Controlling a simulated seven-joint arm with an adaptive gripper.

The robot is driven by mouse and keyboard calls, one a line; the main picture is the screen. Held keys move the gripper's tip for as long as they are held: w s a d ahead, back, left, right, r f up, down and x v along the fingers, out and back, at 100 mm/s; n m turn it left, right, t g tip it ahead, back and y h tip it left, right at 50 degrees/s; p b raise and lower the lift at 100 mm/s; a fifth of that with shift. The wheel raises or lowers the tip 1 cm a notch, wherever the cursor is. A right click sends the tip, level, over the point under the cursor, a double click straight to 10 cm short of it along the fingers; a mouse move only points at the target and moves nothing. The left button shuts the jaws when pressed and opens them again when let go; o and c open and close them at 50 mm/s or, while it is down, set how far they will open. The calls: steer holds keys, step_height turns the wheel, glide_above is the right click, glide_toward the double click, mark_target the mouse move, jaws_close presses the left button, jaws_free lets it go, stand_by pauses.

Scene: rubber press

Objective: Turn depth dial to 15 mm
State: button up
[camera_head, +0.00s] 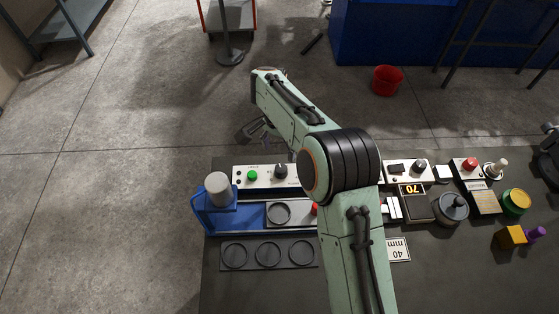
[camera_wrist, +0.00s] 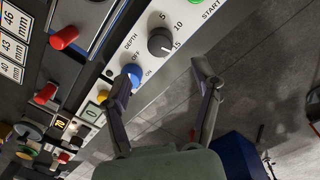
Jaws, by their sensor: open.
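The depth dial is a dark grey round knob (camera_wrist: 160,42) on a white panel, with 5, 10 and 15 printed around it and DEPTH beside it. A small light mark shows on its side near 15, but I cannot read the setting surely. In the head view the dial (camera_head: 281,171) stands on the panel left of my arm's joint. My gripper (camera_wrist: 163,76) is open and empty. Its fingertips are apart from the dial, which shows beyond the gap between them. In the head view my gripper (camera_head: 259,131) is behind the panel's far edge, partly hidden by my arm.
A blue knob (camera_wrist: 133,73) marked OFF and ON sits close to the dial, near the left finger. A green START button (camera_head: 252,175) is on its other side. A blue press (camera_head: 219,197) with a grey cylinder stands at the left.

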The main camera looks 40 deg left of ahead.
step_height(320, 180, up, 4)
steer(key=shift+a, duration=0.1)
steer(key=n+y, duration=0.1)
steer(key=n, duration=0.2)
glide_above(281, 168)
steer(key=f, duration=0.5)
steer(key=shift+w+d, duration=0.15)
steer(key=shift+d, duration=0.15)
steer(key=f, duration=0.6)
steer(key=shift+a+f, duration=0.25)
steer(key=shift+f, duration=0.15)
steer(key=shift+n, duration=0.4)
jaws_close()
